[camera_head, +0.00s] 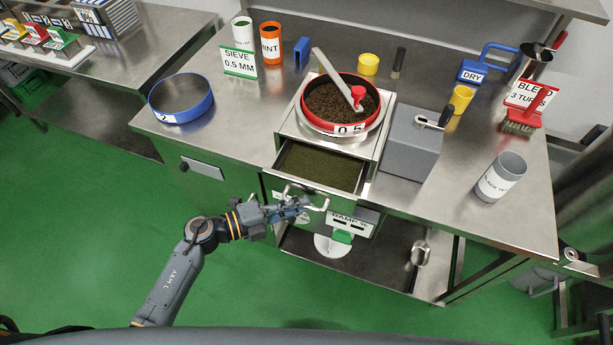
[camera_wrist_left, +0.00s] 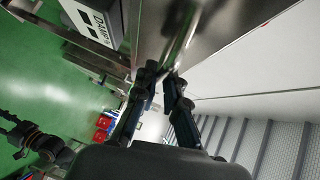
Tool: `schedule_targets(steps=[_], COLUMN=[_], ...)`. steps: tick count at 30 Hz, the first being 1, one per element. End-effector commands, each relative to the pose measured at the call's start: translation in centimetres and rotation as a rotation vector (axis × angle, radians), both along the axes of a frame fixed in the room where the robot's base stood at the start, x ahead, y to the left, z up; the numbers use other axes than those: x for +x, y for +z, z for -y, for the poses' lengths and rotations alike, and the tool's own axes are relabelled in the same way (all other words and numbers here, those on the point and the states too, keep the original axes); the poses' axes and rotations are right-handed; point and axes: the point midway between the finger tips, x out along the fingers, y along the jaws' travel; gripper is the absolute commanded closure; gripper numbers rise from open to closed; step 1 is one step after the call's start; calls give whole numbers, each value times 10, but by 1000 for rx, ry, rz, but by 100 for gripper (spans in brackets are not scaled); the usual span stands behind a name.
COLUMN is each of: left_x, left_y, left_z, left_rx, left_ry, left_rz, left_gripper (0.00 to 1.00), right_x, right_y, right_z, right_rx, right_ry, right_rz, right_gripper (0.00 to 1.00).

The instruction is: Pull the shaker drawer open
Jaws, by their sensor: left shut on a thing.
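The shaker drawer (camera_head: 319,168) stands partly pulled out below the shaker, with its open tray of green-brown powder showing. Its pale bar handle (camera_head: 323,205) is at the front. My left gripper (camera_head: 303,204) is at the handle, shut on it, and its fingers hide part of the bar. In the left wrist view, the fingers (camera_wrist_left: 163,82) meet near a shiny metal surface, and the grip itself is hard to make out. The shaker's red-rimmed round sieve (camera_head: 341,129) sits on top, holding dark tea. My right gripper is not in view.
A grey box with a lever (camera_head: 412,145) stands right of the shaker. A blue ring sieve (camera_head: 181,98) is at the left of the steel bench. Labels and a green-and-white piece (camera_head: 342,236) are below the drawer. Open green floor (camera_head: 90,215) lies in front.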

Motion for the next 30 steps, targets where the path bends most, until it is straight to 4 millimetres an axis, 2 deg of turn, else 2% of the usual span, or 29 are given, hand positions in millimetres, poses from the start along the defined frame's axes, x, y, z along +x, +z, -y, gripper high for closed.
schedule_targets(steps=[1,6,12,18,27,28,30], left_x=[-16,-53,-80,-88,-88,-88,-88], left_y=[1,0,0,0,0,0,0], left_z=[-5,-17,-26,-29,-29,-29,-29], left_rx=[4,2,2,0,0,0,0], left_ry=[-3,-1,-1,0,1,1,1], left_rz=[-6,-5,-1,1,1,1,1], left_gripper=[100,100,100,100,100,85,71], right_x=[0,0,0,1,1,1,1], right_y=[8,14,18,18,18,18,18], right_z=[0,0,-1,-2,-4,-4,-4], right_rx=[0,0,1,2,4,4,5], right_ry=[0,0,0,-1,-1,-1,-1], right_rz=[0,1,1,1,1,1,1], right_gripper=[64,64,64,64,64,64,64])
